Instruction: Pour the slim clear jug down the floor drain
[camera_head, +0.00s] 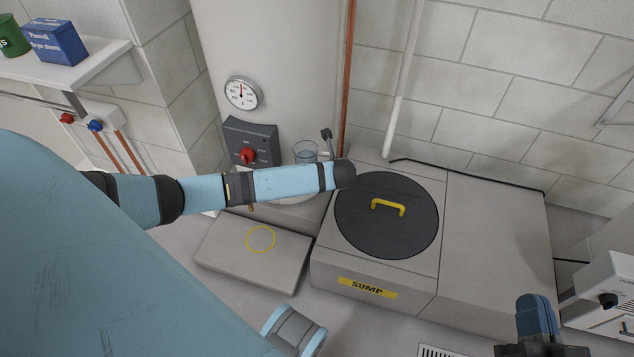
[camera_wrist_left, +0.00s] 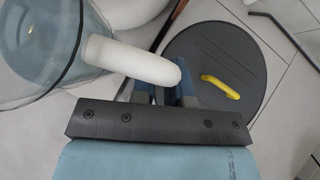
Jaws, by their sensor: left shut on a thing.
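The clear jug (camera_wrist_left: 40,75) fills the upper left of the left wrist view, bluish and see-through, with a thick white handle (camera_wrist_left: 130,60). My left gripper (camera_wrist_left: 165,92) is shut on the handle; its blue fingers are partly hidden by it. In the head view only the jug's top (camera_head: 305,150) shows behind my left forearm, which hides the left gripper. The floor drain (camera_head: 438,351) is a slotted grate at the bottom edge, partly cut off. My right gripper (camera_head: 536,305) is at the bottom right, right of the drain; its finger gap cannot be made out.
A grey sump box with a round black lid (camera_head: 365,232) and yellow handle stands mid-view. A low slab (camera_head: 240,265) with a yellow ring lies left of it. A tank with a gauge (camera_head: 242,93) stands behind. A white appliance (camera_head: 605,300) is at the right.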

